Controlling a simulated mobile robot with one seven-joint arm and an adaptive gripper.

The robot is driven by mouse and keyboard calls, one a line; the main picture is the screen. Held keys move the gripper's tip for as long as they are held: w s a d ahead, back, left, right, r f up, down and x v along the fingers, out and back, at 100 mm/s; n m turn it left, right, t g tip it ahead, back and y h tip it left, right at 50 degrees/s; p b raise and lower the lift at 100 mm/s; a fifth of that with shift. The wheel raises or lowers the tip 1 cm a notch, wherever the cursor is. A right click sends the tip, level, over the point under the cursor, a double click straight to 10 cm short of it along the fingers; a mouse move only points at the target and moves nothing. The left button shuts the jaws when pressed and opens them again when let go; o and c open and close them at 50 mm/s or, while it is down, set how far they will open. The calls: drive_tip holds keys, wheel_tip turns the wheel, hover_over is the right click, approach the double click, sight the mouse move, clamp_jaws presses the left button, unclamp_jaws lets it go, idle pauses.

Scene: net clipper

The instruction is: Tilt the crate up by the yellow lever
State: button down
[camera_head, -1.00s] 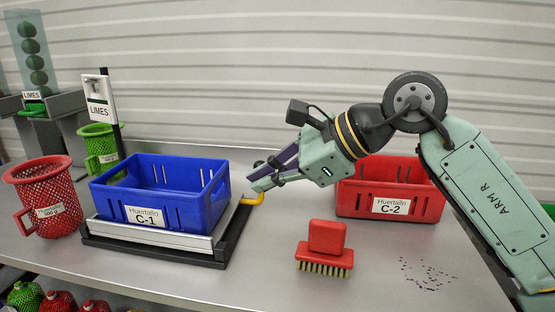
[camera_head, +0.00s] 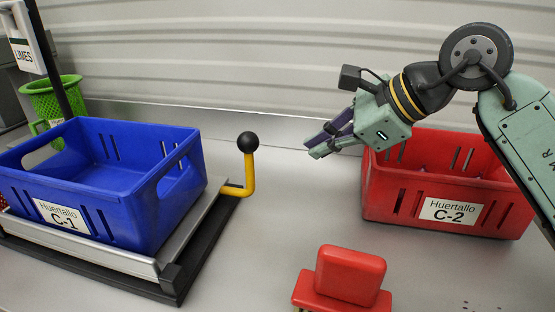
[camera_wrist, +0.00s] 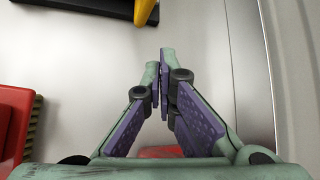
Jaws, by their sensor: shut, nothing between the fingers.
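The blue crate (camera_head: 105,185), labelled C-1, sits on a silver platform (camera_head: 90,245) over a black base at the left of the head view. It looks level. The yellow lever (camera_head: 249,178) stands upright at the platform's right side, with a round black knob (camera_head: 248,142) on top. My gripper (camera_head: 314,150) is to the right of the knob, apart from it, with its fingers pointing left. The fingers are together and empty. In the wrist view, the fingertips (camera_wrist: 163,58) meet, and part of the yellow lever (camera_wrist: 144,10) shows at the top edge.
A red brush (camera_head: 350,275) lies at the front. A green mesh basket (camera_head: 55,97) and a LIMES sign post (camera_head: 22,52) stand at the back left. The tabletop between lever and red crate is clear.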

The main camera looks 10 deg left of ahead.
drive_tip(key=shift+s+r, duration=0.1)
drive_tip(key=shift+s, duration=0.05)
drive_tip(key=w+a+f+p, duration=0.1)
drive_tip(key=a+f+p, duration=0.2)
drive_tip(key=a, duration=0.5)
drive_tip(key=shift+w+a+f+p, duration=0.25)
drive_tip(key=shift+a+f+p, duration=0.1)
drive_tip(key=shift+p, duration=0.25)
drive_tip(key=shift+r, duration=0.15)
drive_tip(key=s+r+n+t+b, duration=0.2)
drive_tip(key=s+r+t+b, duration=0.1)
drive_tip(key=s+r+b, duration=0.2)
wheel_tip(320, 180, up, 3)
drive_tip(key=shift+s+f+y+b, duration=0.1)
drive_tip(key=shift+s+y+b, duration=0.1)
drive_tip(key=shift+y+b, duration=0.15)
